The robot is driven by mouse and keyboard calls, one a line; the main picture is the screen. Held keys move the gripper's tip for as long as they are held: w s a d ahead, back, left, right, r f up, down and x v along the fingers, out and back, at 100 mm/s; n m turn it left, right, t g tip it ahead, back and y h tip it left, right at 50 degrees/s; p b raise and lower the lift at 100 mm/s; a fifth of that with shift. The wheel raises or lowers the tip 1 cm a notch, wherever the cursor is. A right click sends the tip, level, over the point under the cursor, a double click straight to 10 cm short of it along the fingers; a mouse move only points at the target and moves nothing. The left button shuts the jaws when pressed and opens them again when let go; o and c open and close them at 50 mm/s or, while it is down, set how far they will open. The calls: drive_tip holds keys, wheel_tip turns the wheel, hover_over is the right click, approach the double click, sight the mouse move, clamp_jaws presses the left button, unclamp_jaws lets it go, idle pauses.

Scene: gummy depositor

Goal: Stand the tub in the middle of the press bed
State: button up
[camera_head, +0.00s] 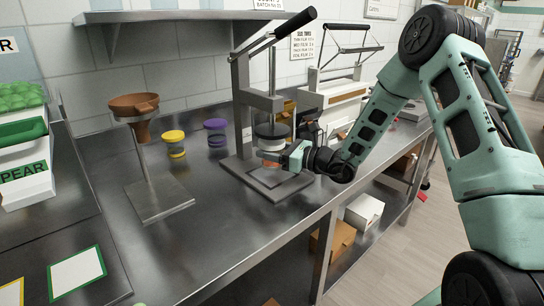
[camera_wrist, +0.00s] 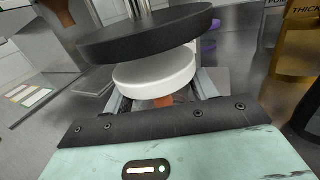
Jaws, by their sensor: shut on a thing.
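The tub (camera_head: 271,144) has a pale, white round top and an orange-brown part showing lower down. It is between the round black plate (camera_head: 271,131) of the press (camera_head: 243,95) and the press bed (camera_head: 247,168). My gripper (camera_head: 280,156) reaches in from the right and is shut on the tub. In the wrist view the tub's white top (camera_wrist: 155,73) lies just beyond my fingers, close under the black plate (camera_wrist: 145,33). The tub looks roughly upright. Whether its base touches the bed is hidden by my gripper.
A funnel stand (camera_head: 146,140) is on the steel bench at left. The press lever (camera_head: 285,28) rises above. A second, white press (camera_head: 340,95) stands to the right. The bench front is clear.

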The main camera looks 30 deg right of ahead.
drive_tip(key=shift+f, duration=1.25)
drive_tip(key=shift+f, duration=0.2)
drive_tip(key=o, duration=1)
drive_tip(key=shift+r, duration=0.1)
